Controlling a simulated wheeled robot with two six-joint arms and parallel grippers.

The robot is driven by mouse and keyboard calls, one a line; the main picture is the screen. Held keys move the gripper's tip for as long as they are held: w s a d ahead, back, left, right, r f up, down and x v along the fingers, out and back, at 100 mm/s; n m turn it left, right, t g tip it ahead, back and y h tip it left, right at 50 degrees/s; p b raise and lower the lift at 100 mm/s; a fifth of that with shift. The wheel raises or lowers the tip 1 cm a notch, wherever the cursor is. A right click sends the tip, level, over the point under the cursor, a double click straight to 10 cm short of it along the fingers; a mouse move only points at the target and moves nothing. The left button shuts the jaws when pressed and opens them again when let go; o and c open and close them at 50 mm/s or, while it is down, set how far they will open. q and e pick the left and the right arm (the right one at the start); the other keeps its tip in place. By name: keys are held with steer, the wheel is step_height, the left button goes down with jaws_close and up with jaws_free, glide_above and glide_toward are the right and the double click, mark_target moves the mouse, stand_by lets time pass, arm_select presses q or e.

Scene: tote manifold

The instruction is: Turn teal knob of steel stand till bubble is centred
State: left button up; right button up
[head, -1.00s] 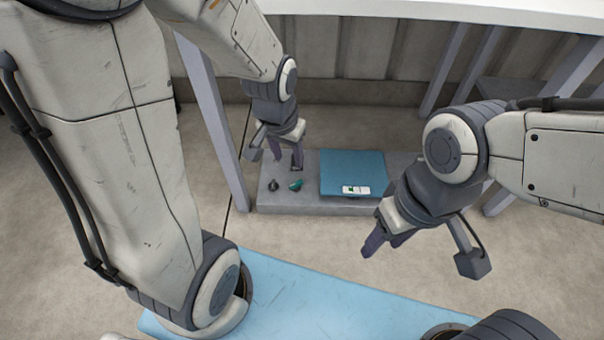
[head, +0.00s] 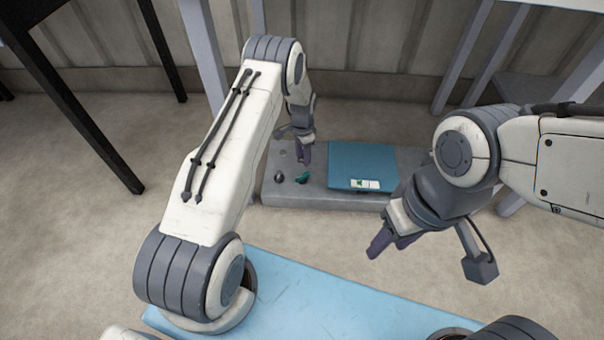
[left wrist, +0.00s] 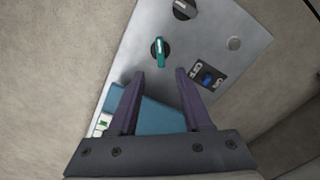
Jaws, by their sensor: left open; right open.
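The teal knob (head: 302,177) sits on the grey steel stand (head: 290,201), and it also shows in the left wrist view (left wrist: 160,52), roughly upright in that picture. A white strip with a green patch (head: 366,184) lies at the front edge of the stand's blue plate (head: 362,160); the bubble is too small to read. My left gripper (head: 306,160) is open and empty, just behind the teal knob in the head view. In the left wrist view its fingers (left wrist: 160,75) point toward the stand, apart from the knob. My right gripper (head: 388,246) is open and empty, in front of the stand.
A dark knob (head: 279,176) sits left of the teal one. A small blue knob (left wrist: 208,78) with labels is on the stand in the left wrist view. A black-legged table (head: 95,120) stands at the left, and pale posts (head: 207,60) rise behind the stand.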

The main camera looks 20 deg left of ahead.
mark_target(302, 175)
arm_select(q)
step_height(302, 175, down, 10)
steer(key=b, duration=0.5)
steer(key=shift+f+b, duration=0.25)
steer(key=shift+b, duration=0.15)
jaws_close()
